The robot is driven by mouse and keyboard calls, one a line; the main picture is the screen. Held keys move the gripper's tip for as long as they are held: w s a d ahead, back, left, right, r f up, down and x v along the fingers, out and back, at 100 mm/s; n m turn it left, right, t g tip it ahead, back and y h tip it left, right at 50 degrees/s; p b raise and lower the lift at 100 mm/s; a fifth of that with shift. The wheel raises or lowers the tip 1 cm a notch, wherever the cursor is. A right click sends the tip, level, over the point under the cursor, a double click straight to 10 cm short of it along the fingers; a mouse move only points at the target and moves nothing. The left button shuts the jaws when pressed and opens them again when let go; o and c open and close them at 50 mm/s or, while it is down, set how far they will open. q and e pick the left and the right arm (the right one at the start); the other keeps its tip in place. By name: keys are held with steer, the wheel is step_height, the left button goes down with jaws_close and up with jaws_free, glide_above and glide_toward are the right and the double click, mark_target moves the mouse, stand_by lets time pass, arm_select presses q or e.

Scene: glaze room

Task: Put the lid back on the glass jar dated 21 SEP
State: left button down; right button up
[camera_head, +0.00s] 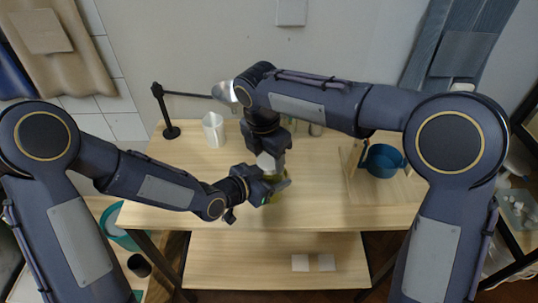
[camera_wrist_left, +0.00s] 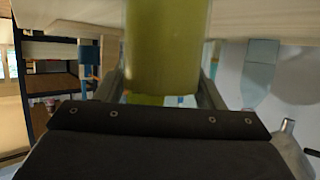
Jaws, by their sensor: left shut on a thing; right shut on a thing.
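My right gripper (camera_head: 270,163) points down over the middle of the table, just above my left gripper (camera_head: 270,190). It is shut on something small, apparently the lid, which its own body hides. My left gripper is shut on a yellow-green glass jar (camera_head: 281,187). In the left wrist view the jar (camera_wrist_left: 165,50) stands between the two fingers, filling the gap. In the head view the grippers cover most of the jar, so I cannot tell whether the lid touches its rim. No date label can be read.
The wooden table (camera_head: 330,210) has free room at its front and right. A white container (camera_head: 213,130) and a black stand (camera_head: 168,115) are at the back left. A blue pot (camera_head: 383,160) sits at the right. A lower shelf (camera_head: 240,265) holds two pale tiles.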

steer(key=m, duration=0.5)
steer(key=shift+a+g, duration=0.2)
steer(key=shift+g, duration=0.1)
steer(key=m, duration=0.3)
steer(key=shift+w, duration=0.1)
steer(key=o, duration=1)
steer(key=shift+c, duration=0.2)
steer(key=shift+d, duration=0.1)
steer(key=shift+r, duration=2.25)
steer(key=shift+c, duration=0.4)
